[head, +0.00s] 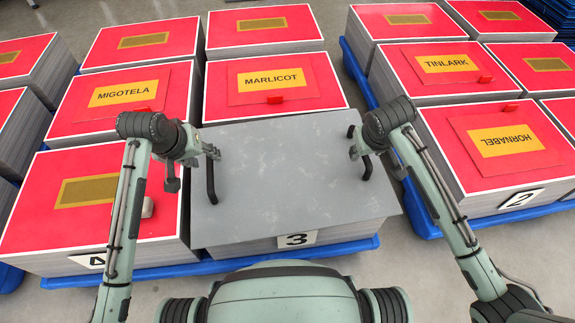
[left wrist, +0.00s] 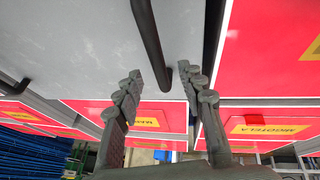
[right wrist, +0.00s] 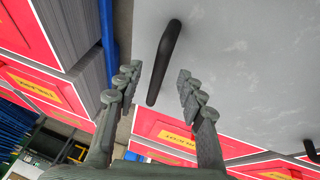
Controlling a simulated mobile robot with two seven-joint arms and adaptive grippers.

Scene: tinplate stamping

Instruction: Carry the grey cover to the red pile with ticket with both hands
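The grey cover (head: 285,170) lies flat on the pile marked 3, with a black handle at its left (head: 211,182) and one at its right (head: 366,166). My left gripper (head: 212,152) is open at the left handle; in the left wrist view the handle (left wrist: 150,40) reaches down between the parted fingers. My right gripper (head: 357,152) is open at the right handle; in the right wrist view the handle (right wrist: 165,60) shows between the parted fingers. Red piles carry yellow named labels: MIGOTELA (head: 125,93), MARLICOT (head: 275,80), TINLARK (head: 445,63) and HORNABEL (head: 505,140).
Red-topped pile 4 (head: 100,230), with a blank gold plate and a small pale object (head: 147,207), stands close left of the cover. Pile 2 (head: 510,198) stands right across a narrow floor gap. Blue pallets (head: 270,253) carry the piles. More red piles stand behind.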

